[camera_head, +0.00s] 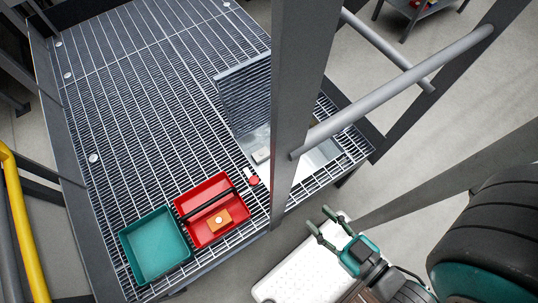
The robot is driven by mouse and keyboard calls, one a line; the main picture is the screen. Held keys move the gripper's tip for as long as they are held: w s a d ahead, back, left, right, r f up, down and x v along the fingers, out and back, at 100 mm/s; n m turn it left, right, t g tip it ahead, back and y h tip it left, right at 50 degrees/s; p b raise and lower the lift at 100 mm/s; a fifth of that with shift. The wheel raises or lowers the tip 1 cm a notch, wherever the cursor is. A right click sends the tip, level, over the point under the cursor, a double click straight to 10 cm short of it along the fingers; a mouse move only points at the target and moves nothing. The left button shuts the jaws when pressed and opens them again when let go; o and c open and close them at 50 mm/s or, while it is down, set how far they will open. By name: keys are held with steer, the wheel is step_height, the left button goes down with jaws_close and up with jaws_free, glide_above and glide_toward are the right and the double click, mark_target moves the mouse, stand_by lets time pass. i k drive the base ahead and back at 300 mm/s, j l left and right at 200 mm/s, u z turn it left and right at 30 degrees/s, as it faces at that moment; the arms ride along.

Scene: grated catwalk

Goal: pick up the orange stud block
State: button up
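The orange stud block (212,225), a small block with a pale round spot on top, lies in the red tray (235,225) on the grated deck. A black bar crosses the tray just behind the block. My gripper (318,217) is at the lower right, outside the deck's edge and to the right of the tray. Its two fingers are spread apart with nothing between them. It is well apart from the block.
A teal tray (157,246) stands left of the red one. A grey post (297,110) and a rail (390,92) rise at the deck's right edge. A small red-and-white item (253,180) lies near an opening with a raised grated panel (245,100). The far deck is clear.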

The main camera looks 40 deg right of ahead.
mark_target(222, 220)
steer(key=k+l+u, duration=0.15)
steer(key=l, duration=0.25)
steer(key=l+u, duration=0.1)
steer(key=l, duration=0.3)
steer(key=k+l+u, duration=0.15)
steer(key=l, duration=0.25)
steer(key=k+l+u, duration=0.15)
steer(key=l, duration=0.2)
steer(key=k+l+u, duration=0.1)
steer(key=l, duration=0.25)
steer(key=k+l+u, duration=0.15)
steer(key=k+l, duration=0.15)
